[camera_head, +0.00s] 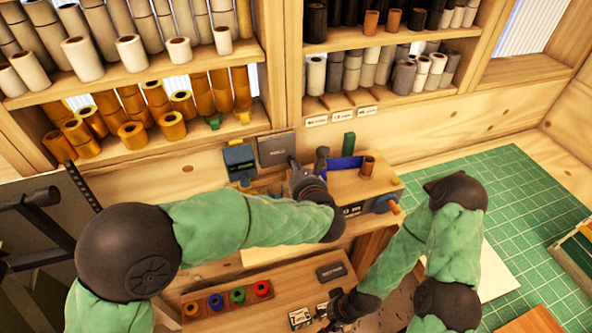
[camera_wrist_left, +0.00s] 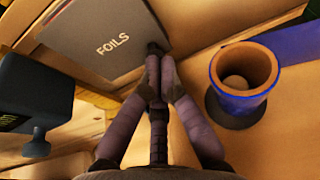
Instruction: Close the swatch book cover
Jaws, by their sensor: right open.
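The swatch book shows as a dark grey cover marked FOILS (camera_wrist_left: 105,38) in the left wrist view. In the head view the grey cover (camera_head: 275,149) stands at the back of the bench, against the wooden wall. I cannot tell how far its cover is open. My left gripper (camera_head: 294,163) is at the cover's right side. In the left wrist view its fingertips (camera_wrist_left: 157,56) are together by the cover's lower right edge; nothing is clearly held. My right gripper (camera_head: 324,315) is open, low at the front, beside small pale labelled pieces (camera_head: 300,317).
A blue-rimmed brown roll (camera_wrist_left: 243,78) stands right of my left gripper. A dark blue-grey device (camera_head: 239,160) stands left of the cover. A wooden tray of coloured rings (camera_head: 225,310) lies in front. A green cutting mat (camera_head: 535,200) spreads to the right.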

